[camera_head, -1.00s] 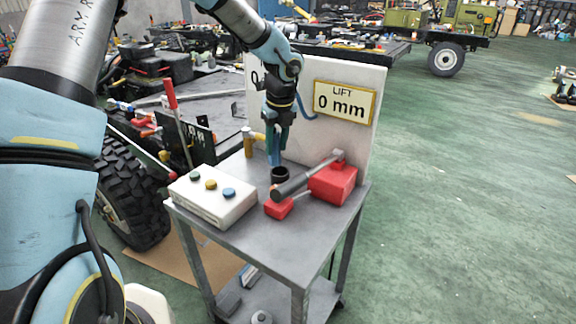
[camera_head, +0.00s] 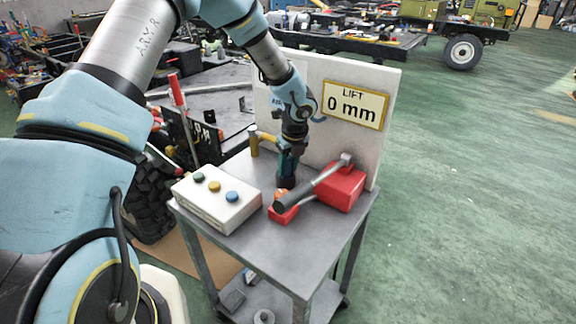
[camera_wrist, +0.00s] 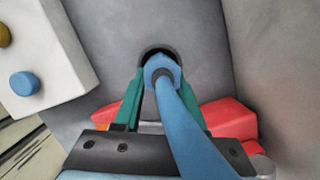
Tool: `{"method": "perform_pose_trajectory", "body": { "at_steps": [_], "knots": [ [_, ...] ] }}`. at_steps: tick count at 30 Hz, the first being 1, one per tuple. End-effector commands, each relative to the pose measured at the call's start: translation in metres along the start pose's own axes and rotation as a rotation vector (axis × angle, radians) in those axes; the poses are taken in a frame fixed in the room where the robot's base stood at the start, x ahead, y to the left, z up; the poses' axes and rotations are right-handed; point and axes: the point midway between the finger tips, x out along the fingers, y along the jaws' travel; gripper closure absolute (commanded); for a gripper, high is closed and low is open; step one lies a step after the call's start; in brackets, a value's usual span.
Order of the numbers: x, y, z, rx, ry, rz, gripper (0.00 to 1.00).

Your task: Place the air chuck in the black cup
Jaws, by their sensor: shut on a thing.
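My gripper (camera_head: 287,163) points down at the back of the grey cart top. In the wrist view its green fingers (camera_wrist: 160,82) are shut on the blue air chuck (camera_wrist: 163,72), with a blue length running toward the lower right. The black cup (camera_head: 286,182) stands below the gripper, partly hidden by it. In the wrist view the dark cup mouth (camera_wrist: 158,49) shows around the chuck's hexagonal end. The chuck's end lines up with the mouth; how deep it sits inside I cannot tell.
A dark-handled hammer (camera_head: 312,184) lies across red blocks (camera_head: 342,188) just right of the cup. A white button box (camera_head: 217,199) is at left. A brass-coloured tool (camera_head: 254,146) stands behind. A white panel (camera_head: 378,75) reading "LIFT 0 mm" closes the back. The front of the cart top is clear.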

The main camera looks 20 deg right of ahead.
Motion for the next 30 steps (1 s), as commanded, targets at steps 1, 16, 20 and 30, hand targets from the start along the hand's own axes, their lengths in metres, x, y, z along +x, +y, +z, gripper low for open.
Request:
{"method": "perform_pose_trajectory", "body": {
  "at_steps": [1,16,20,30],
  "knots": [
    [0.003,0.000,-0.001,0.000,0.000,0.001,1.00],
    [0.005,0.000,-0.001,-0.001,0.000,0.000,0.29],
    [0.005,0.000,-0.001,-0.001,0.000,0.000,0.29],
    [-0.022,-0.001,0.000,-0.002,-0.003,-0.003,0.29]
  ]
}}
